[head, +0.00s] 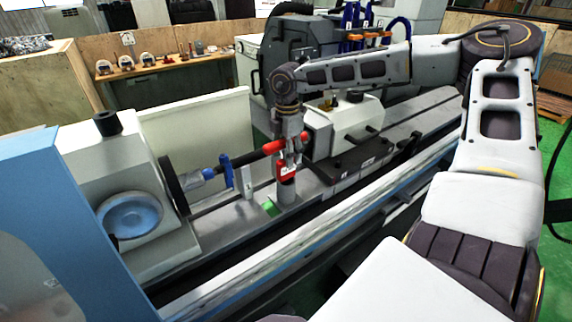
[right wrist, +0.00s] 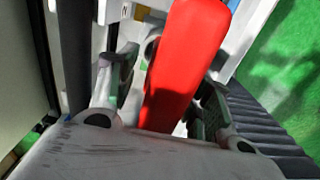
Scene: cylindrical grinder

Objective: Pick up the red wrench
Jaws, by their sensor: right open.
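The red wrench (right wrist: 187,55) shows in the right wrist view as a long, smooth red bar. It lies between the two fingers of my right gripper (right wrist: 168,85), with visible room beside it. In the head view my right gripper (head: 289,157) points down over the machine bed and is open. Red parts show right at it: a red piece (head: 272,147) at its left and a red piece (head: 287,171) at its fingertips. I cannot tell which of these belong to the wrench. The gripper hides part of the red. My left gripper is not in view.
The grinder's bed (head: 235,225) runs diagonally. A blue clamp (head: 226,171) sits on the shaft left of the gripper. The white headstock (head: 125,180) stands at left, the tailstock (head: 345,122) just right of the gripper. A wooden bench (head: 170,65) with small items is behind.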

